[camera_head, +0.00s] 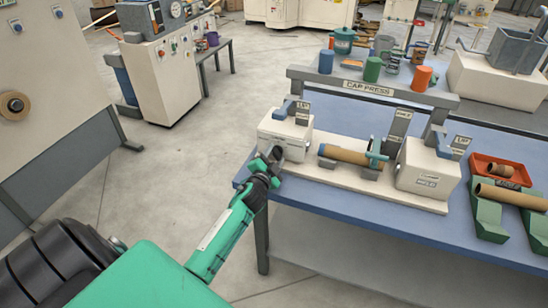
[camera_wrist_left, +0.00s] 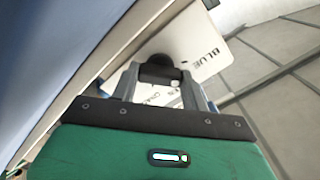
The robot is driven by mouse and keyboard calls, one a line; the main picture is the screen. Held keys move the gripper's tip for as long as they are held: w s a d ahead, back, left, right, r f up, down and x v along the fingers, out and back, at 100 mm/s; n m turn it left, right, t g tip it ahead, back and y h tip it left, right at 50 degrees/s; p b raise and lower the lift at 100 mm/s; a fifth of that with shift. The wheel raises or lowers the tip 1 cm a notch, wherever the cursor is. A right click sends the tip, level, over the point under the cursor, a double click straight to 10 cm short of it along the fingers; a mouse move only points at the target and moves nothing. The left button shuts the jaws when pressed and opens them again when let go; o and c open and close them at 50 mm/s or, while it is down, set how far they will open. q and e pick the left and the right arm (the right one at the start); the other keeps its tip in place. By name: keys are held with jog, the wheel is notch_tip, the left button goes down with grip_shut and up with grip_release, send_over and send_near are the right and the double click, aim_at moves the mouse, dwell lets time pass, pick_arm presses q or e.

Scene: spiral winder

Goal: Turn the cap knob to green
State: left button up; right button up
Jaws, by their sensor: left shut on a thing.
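The cap knob (camera_wrist_left: 158,62) is a dark, rounded knob on a pale panel in the left wrist view. A "BLUE" label (camera_wrist_left: 206,63) is beside it, and more lettering is partly hidden between the fingers. My left gripper (camera_head: 274,155) reaches the left end block (camera_head: 285,128) of the cap press. In the left wrist view my left gripper (camera_wrist_left: 160,77) is shut on the knob from both sides. The knob's pointer direction cannot be made out. In the head view the gripper hides the knob. My right gripper is not in view.
The press base carries a brown tube (camera_head: 350,155) and a right end block (camera_head: 428,166). Blue (camera_head: 326,62), green (camera_head: 372,69) and orange (camera_head: 421,78) cups stand behind the "CAP PRESS" bar (camera_head: 340,84). A red tray (camera_head: 482,163) is at right.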

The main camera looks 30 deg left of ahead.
pick_arm(q)
jog(key=m, duration=0.3)
jog(key=shift+m, duration=0.3)
jog(key=m, duration=0.3)
jog(key=shift+m, duration=0.4)
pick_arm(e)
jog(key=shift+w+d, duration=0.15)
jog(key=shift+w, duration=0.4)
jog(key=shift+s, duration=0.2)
pick_arm(q)
jog(key=o, duration=1)
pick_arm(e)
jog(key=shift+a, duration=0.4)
